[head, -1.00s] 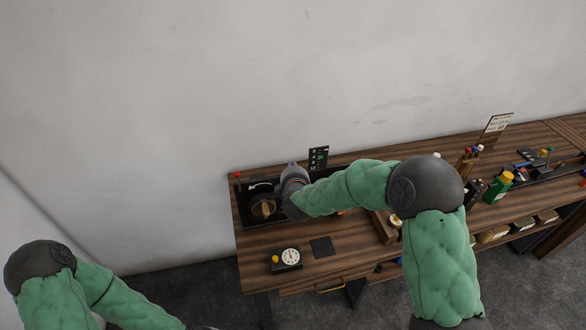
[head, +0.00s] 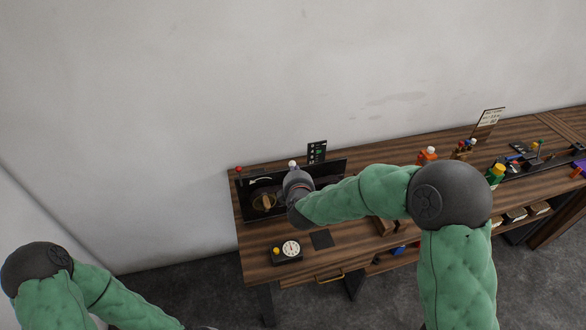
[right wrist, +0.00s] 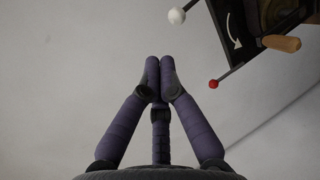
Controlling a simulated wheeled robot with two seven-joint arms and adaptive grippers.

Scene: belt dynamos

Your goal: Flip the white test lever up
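The white test lever's round white knob (head: 293,164) shows just above my right gripper (head: 297,181) in the head view, at the back edge of the black panel (head: 325,170). In the right wrist view the white knob (right wrist: 177,15) is at the top, on a thin dark rod running out of the picture. My right gripper (right wrist: 160,72) has its fingertips together in that view, with nothing seen between them. The knob is apart from the fingertips there. The lever's base is hidden. My left arm shows at the lower left of the head view, but its gripper is out of view.
A red-tipped rod (right wrist: 213,84) and a tan knob (right wrist: 281,43) beside a white curved arrow are on the panel. Bottles and tools stand farther right.

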